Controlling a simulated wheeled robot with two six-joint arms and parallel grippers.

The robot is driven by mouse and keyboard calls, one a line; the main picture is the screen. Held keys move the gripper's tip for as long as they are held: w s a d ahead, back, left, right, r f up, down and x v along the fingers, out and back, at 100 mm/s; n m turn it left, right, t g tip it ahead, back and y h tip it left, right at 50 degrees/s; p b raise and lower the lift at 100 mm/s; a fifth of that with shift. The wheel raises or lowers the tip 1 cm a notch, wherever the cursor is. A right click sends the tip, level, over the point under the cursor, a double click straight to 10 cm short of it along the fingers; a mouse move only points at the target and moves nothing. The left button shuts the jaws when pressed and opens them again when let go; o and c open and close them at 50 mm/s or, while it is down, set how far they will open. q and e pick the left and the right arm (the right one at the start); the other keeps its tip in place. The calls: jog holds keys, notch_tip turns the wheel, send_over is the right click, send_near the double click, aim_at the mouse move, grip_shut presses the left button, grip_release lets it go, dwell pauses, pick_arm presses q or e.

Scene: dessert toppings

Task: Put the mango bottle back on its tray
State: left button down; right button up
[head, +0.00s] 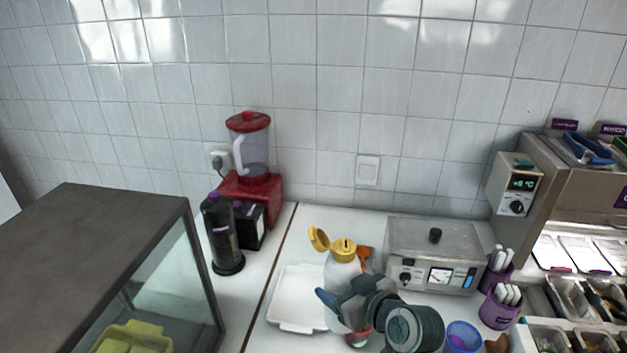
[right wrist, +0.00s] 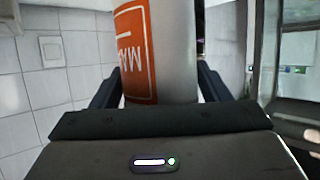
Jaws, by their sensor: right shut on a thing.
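The mango bottle (head: 341,270) is white with an open yellow flip cap and stands about upright in the head view. In the right wrist view the bottle (right wrist: 174,50) fills the space between the fingers, with an orange label reading "MAN" upside down. My right gripper (head: 345,291) is shut on the bottle's body; its fingers also show in the right wrist view (right wrist: 157,88). The white tray (head: 291,325) lies on the counter, and the bottle overlaps its right side in the picture. My arm hides the bottle's base, so I cannot tell if it touches the tray. My left gripper is out of view.
A steel machine (head: 433,257) stands right of the bottle, with purple cups (head: 500,310) of white sticks beyond it. A dark bottle (head: 222,235) and red blender (head: 250,165) stand back left. A glass case (head: 170,290) is at left. A blue cup (head: 463,338) sits front right.

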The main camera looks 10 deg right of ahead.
jog(key=shift+a, duration=0.25)
